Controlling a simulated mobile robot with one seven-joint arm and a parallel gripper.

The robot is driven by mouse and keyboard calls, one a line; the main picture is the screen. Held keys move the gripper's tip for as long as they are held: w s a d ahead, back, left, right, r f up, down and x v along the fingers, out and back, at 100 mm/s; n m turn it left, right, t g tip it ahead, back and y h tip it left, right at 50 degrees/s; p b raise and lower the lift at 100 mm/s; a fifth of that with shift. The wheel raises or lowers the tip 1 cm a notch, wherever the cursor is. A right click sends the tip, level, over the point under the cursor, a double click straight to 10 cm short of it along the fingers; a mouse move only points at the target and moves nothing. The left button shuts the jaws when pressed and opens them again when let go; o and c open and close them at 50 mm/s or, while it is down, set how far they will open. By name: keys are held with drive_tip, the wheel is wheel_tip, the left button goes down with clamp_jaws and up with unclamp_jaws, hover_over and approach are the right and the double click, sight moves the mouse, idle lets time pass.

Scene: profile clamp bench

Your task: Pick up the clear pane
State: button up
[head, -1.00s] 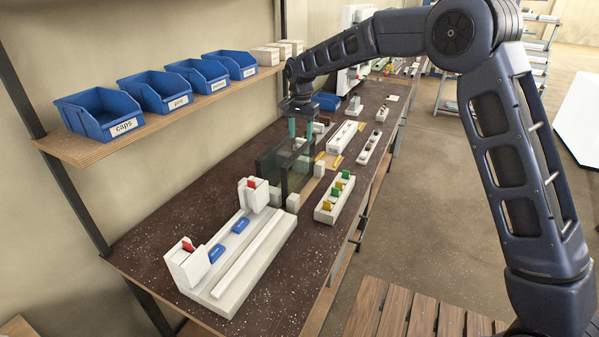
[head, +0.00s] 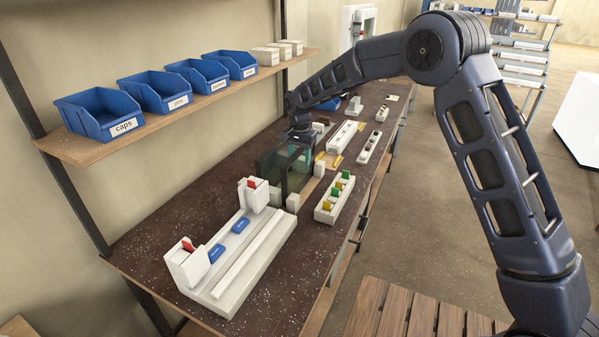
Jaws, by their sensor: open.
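A dark-tinted, see-through pane (head: 270,172) stands upright near the middle of the bench, behind the white clamp fixture. A similar see-through sheet stands beside it to the right, and I cannot tell which of them is the clear pane. My gripper (head: 300,150) points down from the arm at the top of these sheets. Its teal fingers are low and show partly through the glass. The jaws are open; whether they straddle a pane or touch it is hidden.
The white fixture (head: 235,262) with red and blue parts fills the near bench. A white block (head: 325,212) with green and yellow tabs stands right of the panes. Blue bins (head: 95,113) line the shelf (head: 170,110) at left.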

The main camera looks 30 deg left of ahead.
drive_tip(key=shift+f, duration=0.35)
clamp_jaws()
drive_tip(key=shift+r, duration=0.15)
